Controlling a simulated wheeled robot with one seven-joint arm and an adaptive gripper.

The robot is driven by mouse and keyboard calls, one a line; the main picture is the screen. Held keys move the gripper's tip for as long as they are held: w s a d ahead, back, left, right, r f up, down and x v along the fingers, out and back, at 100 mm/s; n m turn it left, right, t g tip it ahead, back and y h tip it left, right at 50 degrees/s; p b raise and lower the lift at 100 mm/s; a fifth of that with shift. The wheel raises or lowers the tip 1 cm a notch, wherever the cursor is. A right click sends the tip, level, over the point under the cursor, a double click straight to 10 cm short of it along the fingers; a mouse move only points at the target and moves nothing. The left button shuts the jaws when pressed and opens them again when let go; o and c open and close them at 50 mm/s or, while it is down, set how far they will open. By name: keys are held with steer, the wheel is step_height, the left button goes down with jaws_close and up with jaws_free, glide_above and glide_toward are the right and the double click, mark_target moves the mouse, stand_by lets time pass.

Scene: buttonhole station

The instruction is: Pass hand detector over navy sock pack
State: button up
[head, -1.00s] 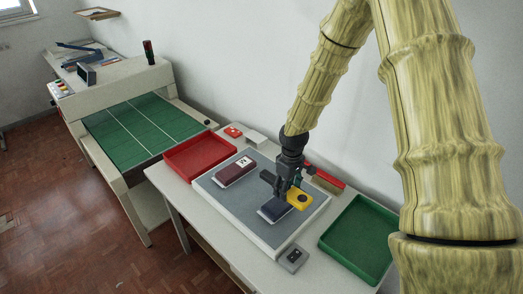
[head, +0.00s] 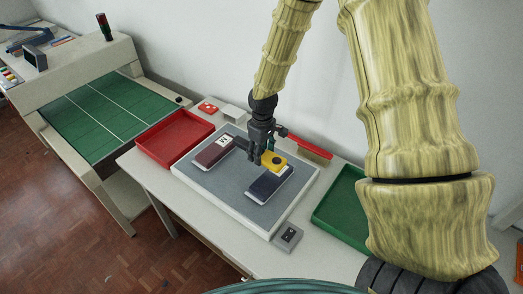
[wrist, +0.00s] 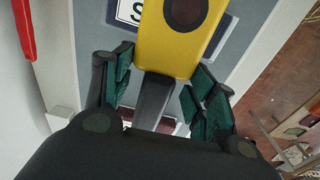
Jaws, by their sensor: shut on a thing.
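The navy sock pack (head: 268,184) lies flat on the grey mat (head: 225,188), with a pale edge showing at its upper right end. My gripper (head: 259,158) is shut on the yellow hand detector (head: 274,160), which has a dark round spot on top. In the head view the detector is by the navy pack's far end; I cannot tell the gap under it. In the wrist view the detector (wrist: 172,45) hides the middle of a blue pack with a white label (wrist: 128,12). My finger pads (wrist: 160,95) flank the detector's dark handle.
A maroon pack (head: 213,152) lies left on the mat. A red tray (head: 172,138) stands left, a green tray (head: 340,212) right. A red brush (head: 308,148) lies behind the mat, and a small grey box (head: 288,236) is in front. The mat's near left part is clear.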

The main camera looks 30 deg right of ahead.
steer(key=shift+w+f+b, duration=0.2)
steer(key=shift+w+f, duration=0.15)
steer(key=shift+f, duration=0.25)
steer(key=shift+w+f+b, duration=0.2)
steer(key=shift+w+f, duration=0.15)
steer(key=shift+f, duration=0.2)
steer(key=shift+s+f, duration=0.1)
steer(key=shift+f, duration=0.1)
steer(key=shift+s+f+b, duration=0.15)
steer(key=shift+s+b, duration=0.4)
steer(key=shift+w+f+b, duration=0.2)
steer(key=shift+f, duration=0.3)
steer(key=shift+w+f+b, duration=0.15)
steer(key=shift+w+f, duration=0.05)
steer(key=shift+f, duration=0.5)
steer(key=shift+s+f, duration=0.1)
steer(key=shift+s, duration=0.15)
steer(key=shift+f, duration=0.1)
steer(key=shift+w+f, duration=0.1)
steer(key=shift+w, duration=0.05)
